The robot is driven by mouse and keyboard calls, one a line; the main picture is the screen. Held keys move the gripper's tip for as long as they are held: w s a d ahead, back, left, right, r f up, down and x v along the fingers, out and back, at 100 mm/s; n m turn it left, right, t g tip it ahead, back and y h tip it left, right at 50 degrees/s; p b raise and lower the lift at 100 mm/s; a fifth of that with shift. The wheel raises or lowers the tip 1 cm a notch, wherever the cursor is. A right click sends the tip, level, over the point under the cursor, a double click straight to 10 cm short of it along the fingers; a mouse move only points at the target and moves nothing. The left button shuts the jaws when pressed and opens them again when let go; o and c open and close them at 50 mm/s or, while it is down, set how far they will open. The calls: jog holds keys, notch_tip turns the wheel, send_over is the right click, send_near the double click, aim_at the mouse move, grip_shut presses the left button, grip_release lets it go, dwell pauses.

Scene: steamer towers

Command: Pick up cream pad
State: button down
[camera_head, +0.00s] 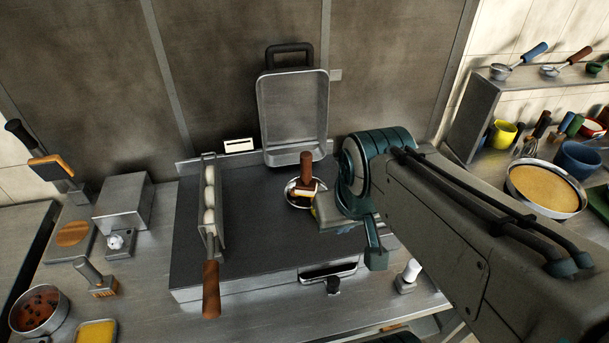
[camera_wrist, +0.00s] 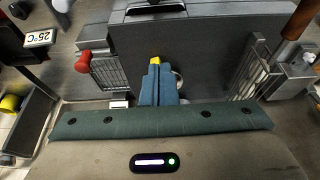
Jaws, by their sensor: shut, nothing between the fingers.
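A brown-handled pad tool with a cream-coloured pad (camera_head: 303,191) stands in a small round metal dish (camera_head: 291,199) on the dark griddle. Its handle points up. My gripper (camera_head: 316,212) is just right of and in front of the dish, low over the griddle, with yellow at its tips. In the wrist view my gripper (camera_wrist: 155,62) has its blue fingers together and empty. Part of a pale round rim, likely the dish, shows beside the fingers there (camera_wrist: 179,79); the pad itself is hidden in that view.
An open metal lid (camera_head: 294,110) stands upright behind the dish. A rack of white balls (camera_head: 209,195) with a wooden handle lies on the griddle's left. Left are a brush (camera_head: 98,283) and a metal box (camera_head: 123,202). The griddle (camera_head: 255,245) is clear in front.

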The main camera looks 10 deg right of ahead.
dwell(0.3)
jog(key=c, duration=1.5)
grip_release()
jog(key=shift+w+r, duration=0.1)
jog(key=shift+w, duration=0.05)
jog(key=o, duration=0.4)
jog(key=shift+w+r+n+b, duration=0.15)
jog(key=shift+w+n+b, duration=0.15)
jog(key=shift+w+n, duration=0.1)
jog(key=shift+o, duration=0.2)
notch_tip(320, 180, up, 2)
jog(key=n+g+b, duration=0.4)
jog(key=n+b, duration=0.4)
jog(key=n, duration=0.8)
send_over(306, 164)
jog(key=w, duration=0.1)
jog(key=shift+w+d, duration=0.25)
jog(key=shift+d, duration=0.1)
notch_tip(306, 164, down, 8)
jog(key=shift+r+b, duration=0.1)
jog(key=shift+b, duration=0.35)
jog(key=shift+a+f, duration=0.2)
jog(key=shift+f, duration=2.65)
